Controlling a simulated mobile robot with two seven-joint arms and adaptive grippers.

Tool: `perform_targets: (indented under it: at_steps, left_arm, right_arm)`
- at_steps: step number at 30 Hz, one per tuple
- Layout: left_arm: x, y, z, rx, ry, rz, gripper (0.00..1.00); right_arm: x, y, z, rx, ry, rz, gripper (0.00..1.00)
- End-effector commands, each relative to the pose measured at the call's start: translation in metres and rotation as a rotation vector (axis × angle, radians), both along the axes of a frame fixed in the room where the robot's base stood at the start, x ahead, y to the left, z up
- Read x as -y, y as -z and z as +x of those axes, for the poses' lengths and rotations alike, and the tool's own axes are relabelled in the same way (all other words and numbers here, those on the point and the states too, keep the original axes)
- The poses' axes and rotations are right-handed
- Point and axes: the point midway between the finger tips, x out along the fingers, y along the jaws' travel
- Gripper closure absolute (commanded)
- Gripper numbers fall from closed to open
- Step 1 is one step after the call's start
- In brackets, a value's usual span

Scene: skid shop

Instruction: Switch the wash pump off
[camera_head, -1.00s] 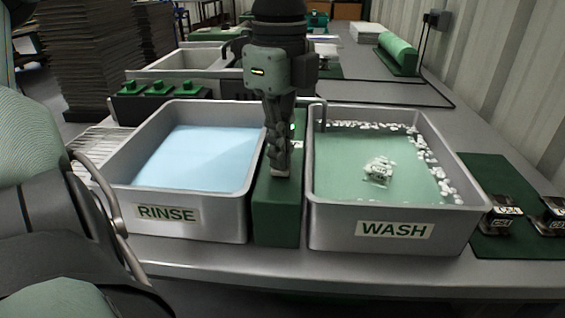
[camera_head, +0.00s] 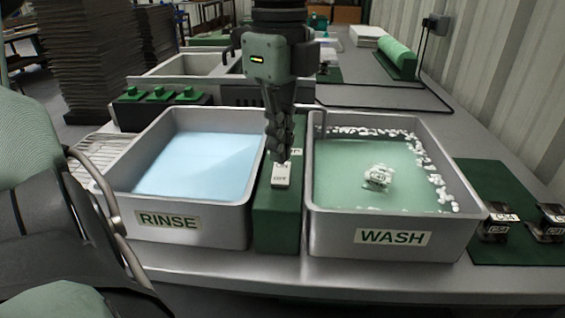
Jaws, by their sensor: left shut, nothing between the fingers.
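The wash pump appears to be the narrow green box (camera_head: 275,228) standing between the two steel basins. A white rocker switch (camera_head: 281,176) with small dark lettering sits on its top; I cannot tell which side is pressed. My left gripper (camera_head: 279,156) points down, shut and empty, at the far end of the switch. I cannot tell whether its fingertips touch it. The wash basin (camera_head: 335,232) on the right holds green liquid with white foam and a small label-bearing item (camera_head: 377,177). My right gripper is not in view.
The rinse basin (camera_head: 228,227) with pale blue liquid stands left of the box. A block with green knobs (camera_head: 150,112) stands behind the rinse basin. Walls of both basins flank the gripper closely.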

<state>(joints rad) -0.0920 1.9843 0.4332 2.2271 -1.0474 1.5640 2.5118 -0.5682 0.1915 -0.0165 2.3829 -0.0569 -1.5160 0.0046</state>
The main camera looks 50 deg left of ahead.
Motion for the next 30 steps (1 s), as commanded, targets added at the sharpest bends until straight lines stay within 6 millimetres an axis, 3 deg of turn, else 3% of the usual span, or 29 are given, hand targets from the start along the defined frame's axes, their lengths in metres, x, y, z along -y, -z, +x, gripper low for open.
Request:
perform_targets:
  at_steps: [12, 30]
  left_arm:
    - [0.0, -0.034, 0.0, 0.002, -0.002, 0.0, 1.0]
    - [0.0, -0.036, 0.0, 0.0, -0.001, 0.0, 1.0]
  right_arm:
    - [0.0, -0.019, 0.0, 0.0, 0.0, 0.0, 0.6]
    - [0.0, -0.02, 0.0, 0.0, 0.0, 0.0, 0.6]
